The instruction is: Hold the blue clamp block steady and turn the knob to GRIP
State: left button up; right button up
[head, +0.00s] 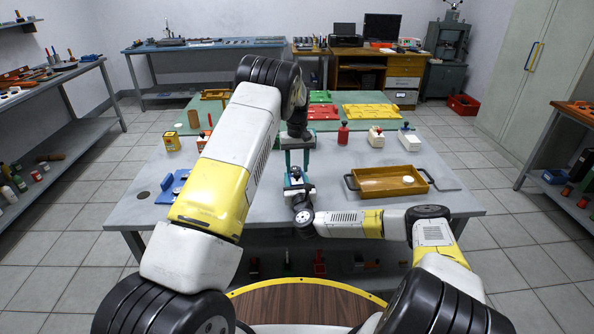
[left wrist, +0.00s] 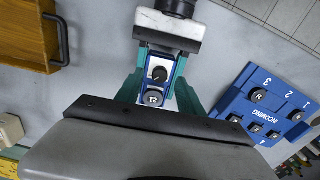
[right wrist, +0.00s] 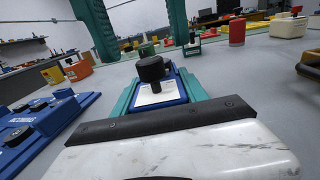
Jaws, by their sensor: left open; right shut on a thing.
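The blue clamp block (right wrist: 180,88) has a pale top plate and a black knob (right wrist: 152,68). My right gripper (right wrist: 162,99) is shut on the block, with teal fingers along its sides. In the left wrist view the block (left wrist: 148,78) and its knob (left wrist: 159,73) lie between the teal fingers of my left gripper (left wrist: 160,92). In the head view my left gripper (head: 297,162) points down above the block, open. I cannot read which setting the knob is at.
A blue INCOMING board (left wrist: 265,105) with numbered places and dark discs lies beside the block. A brown tray (head: 385,188) is to the right on the grey table (head: 240,205). A red bottle-shaped item (head: 343,134) and other small blocks stand behind, before yellow and red panels.

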aim_at(297, 173)
pick_arm(q)
notch_tip(297, 173, up, 10)
pick_arm(e)
jog(key=shift+f, duration=0.2)
jog(key=o, duration=1.6)
jog(key=shift+r, duration=0.1)
jog(key=shift+o, duration=0.2)
